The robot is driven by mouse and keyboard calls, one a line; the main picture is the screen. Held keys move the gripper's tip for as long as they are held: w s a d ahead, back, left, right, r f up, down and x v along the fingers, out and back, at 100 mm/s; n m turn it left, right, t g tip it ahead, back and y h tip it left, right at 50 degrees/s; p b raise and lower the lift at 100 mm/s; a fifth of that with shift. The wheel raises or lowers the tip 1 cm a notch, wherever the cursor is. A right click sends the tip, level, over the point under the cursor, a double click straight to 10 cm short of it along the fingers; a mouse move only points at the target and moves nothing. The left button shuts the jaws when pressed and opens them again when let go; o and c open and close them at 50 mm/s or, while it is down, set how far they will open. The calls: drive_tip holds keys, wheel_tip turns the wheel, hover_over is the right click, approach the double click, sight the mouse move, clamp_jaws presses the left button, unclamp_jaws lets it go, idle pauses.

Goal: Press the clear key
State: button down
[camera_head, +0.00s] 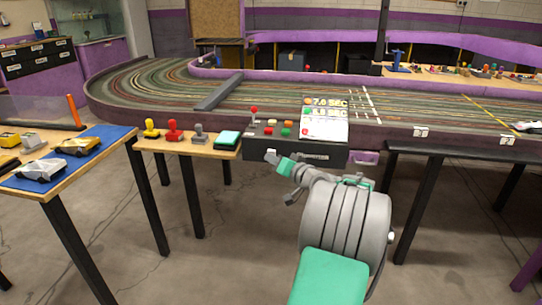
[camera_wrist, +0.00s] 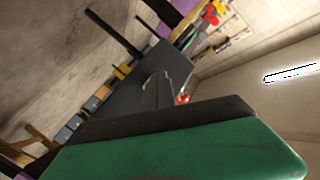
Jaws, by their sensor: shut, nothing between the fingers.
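The dark console (camera_head: 318,156) stands at the near edge of the track in the head view. Its top has a red-knobbed lever (camera_head: 254,110), a yellow button (camera_head: 272,122), an orange button (camera_head: 288,124), a dark red button (camera_head: 269,131) and a green button (camera_head: 287,132). No label is readable on them, so I cannot tell which is the clear key. My gripper (camera_head: 271,154) is shut and empty in front of the console's left face, below the buttons. In the wrist view its grey fingers (camera_wrist: 157,90) are together, near a red button (camera_wrist: 183,98). Contact cannot be told.
A score card reading times (camera_head: 324,118) stands on the console's right. The slot track (camera_head: 190,85) stretches behind.

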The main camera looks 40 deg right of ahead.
drive_tip(key=shift+w+d, duration=0.2)
drive_tip(key=shift+d, duration=0.05)
idle(0.6)
drive_tip(key=shift+s+a, duration=0.55)
drive_tip(key=shift+a, duration=0.2)
drive_tip(key=shift+a, duration=0.1)
drive_tip(key=shift+s+a+b, duration=0.15)
drive_tip(key=shift+s+a, duration=0.65)
drive_tip(key=shift+a, duration=0.15)
drive_tip(key=shift+s+a+b, duration=0.15)
drive_tip(key=shift+s+a, duration=0.6)
drive_tip(key=shift+a, duration=0.2)
